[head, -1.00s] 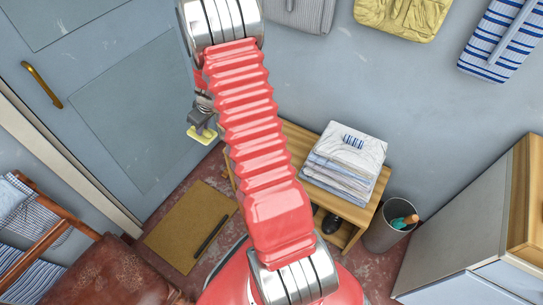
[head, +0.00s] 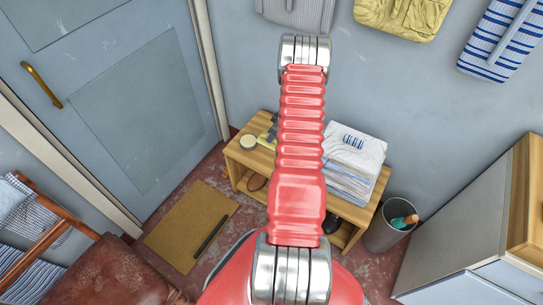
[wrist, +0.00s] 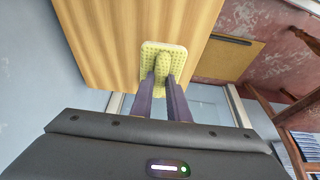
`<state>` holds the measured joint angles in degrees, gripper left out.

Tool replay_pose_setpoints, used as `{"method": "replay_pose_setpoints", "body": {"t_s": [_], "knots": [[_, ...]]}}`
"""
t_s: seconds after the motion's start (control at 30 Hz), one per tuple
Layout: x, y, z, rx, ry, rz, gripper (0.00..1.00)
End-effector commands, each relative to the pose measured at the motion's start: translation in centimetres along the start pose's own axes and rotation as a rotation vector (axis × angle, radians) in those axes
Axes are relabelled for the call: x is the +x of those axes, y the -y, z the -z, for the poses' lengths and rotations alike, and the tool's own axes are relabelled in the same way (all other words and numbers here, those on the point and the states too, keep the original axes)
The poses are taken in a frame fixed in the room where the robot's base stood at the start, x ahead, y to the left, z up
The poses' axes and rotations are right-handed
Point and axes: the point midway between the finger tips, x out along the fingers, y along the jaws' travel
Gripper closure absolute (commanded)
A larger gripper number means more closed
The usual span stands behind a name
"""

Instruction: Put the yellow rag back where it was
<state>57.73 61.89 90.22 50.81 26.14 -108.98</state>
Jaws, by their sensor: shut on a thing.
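The yellow rag (wrist: 163,62) is a pale yellow, dimpled, flat piece held between the tips of my gripper (wrist: 163,80) in the wrist view. The gripper is shut on it, over the edge of the wooden bench top (wrist: 122,40). I cannot tell whether the rag touches the wood. In the head view, a bit of yellow (head: 266,137) shows beside my arm, over the left part of the bench (head: 238,157). My red arm hides most of the gripper there.
A grey bin (head: 386,235) stands to the right. A brown mat (head: 190,225) lies left. Shoes sit on the shelf below.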

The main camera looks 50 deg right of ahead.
Motion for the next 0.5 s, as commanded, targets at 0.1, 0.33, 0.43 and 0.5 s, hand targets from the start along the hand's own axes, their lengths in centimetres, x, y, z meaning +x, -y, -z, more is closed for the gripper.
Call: {"method": "replay_pose_setpoints", "body": {"t_s": [0.1, 0.33, 0.43, 0.5], "knots": [[0.0, 0.0, 0.1, 0.000, 0.000, 0.000, 1.00], [1.1, 0.2, -0.4, 0.002, 0.001, 0.003, 1.00], [2.3, 0.2, -0.9, 0.001, 0.002, 0.002, 1.00], [3.2, 0.1, -1.3, 0.002, 0.002, 0.001, 1.00]]}}
